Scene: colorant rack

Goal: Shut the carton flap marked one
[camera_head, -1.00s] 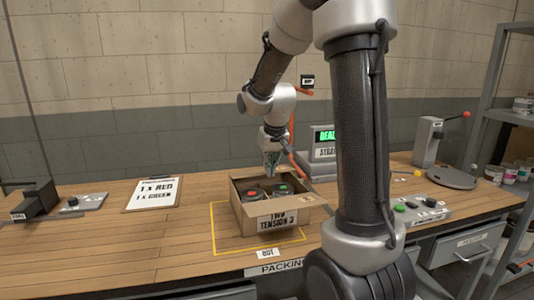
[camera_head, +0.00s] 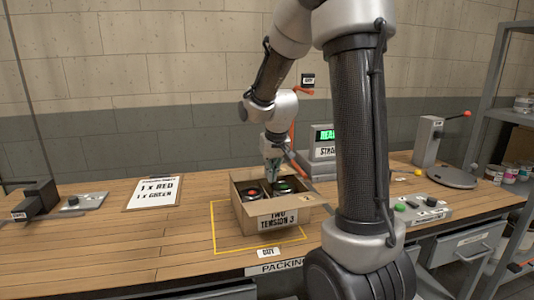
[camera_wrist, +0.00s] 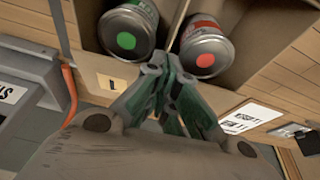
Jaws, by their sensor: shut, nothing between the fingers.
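The open cardboard carton (camera_head: 247,222) stands on the table with two cans inside. One has a red dot (camera_head: 253,191), the other a green dot (camera_head: 282,186). The front panel carries a label reading "TWO TENSION 3" (camera_head: 277,218). A flap (camera_head: 312,200) spreads out at the right with a small tag. My gripper (camera_head: 272,178) is shut and empty at the carton's back edge, and also shows in the wrist view (camera_wrist: 170,75).
A yellow outline (camera_head: 214,235) surrounds the carton on the table (camera_head: 120,235). A scale with a green display (camera_head: 323,145) stands behind right. An order clipboard (camera_head: 153,193) lies left. A button box (camera_head: 420,208) is at right. Table left of the carton is mostly clear.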

